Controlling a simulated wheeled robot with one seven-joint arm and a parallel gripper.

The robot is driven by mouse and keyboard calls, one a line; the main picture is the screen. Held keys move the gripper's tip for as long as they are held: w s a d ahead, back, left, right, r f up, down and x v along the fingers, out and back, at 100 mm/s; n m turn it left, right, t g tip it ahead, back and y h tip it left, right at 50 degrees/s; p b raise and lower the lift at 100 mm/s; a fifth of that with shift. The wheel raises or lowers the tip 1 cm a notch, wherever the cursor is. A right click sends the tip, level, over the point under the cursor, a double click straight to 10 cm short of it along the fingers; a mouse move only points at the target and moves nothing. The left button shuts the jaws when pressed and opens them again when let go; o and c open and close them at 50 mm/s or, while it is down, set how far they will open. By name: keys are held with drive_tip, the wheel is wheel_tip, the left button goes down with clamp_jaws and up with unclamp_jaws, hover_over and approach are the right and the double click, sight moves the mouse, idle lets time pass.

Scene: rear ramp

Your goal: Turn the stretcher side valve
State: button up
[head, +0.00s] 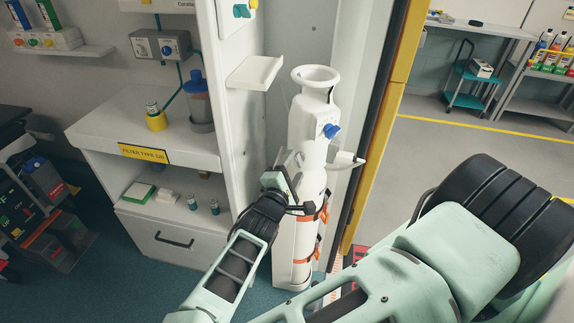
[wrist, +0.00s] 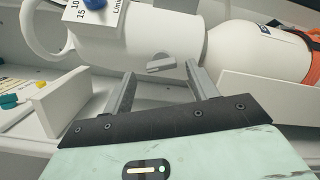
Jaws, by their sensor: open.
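A white gas cylinder (head: 308,120) with a ring collar stands strapped upright in a niche, and its white body (wrist: 160,30) fills the upper wrist view. A blue knob (head: 332,131) sits on a marked plate on its side; the knob also shows at the top of the wrist view (wrist: 95,3). A small grey half-round piece (wrist: 160,62) is on the cylinder body. I cannot tell which of these is the stretcher side valve. My gripper (head: 290,160) is at the cylinder's left side, below the blue knob. Its fingers (wrist: 161,70) are apart, with the grey piece seen between their tips.
Orange straps (head: 307,214) hold the cylinder low down. A white shelf (head: 254,72) juts out at upper left, and a white bracket (head: 346,160) sits right of the cylinder. A cabinet (head: 150,130) stands left. A yellow post (head: 385,110) bounds the niche on the right.

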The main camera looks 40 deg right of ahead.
drive_tip(key=shift+x, duration=0.8)
drive_tip(key=c, duration=1)
drive_tip(key=shift+r, duration=0.1)
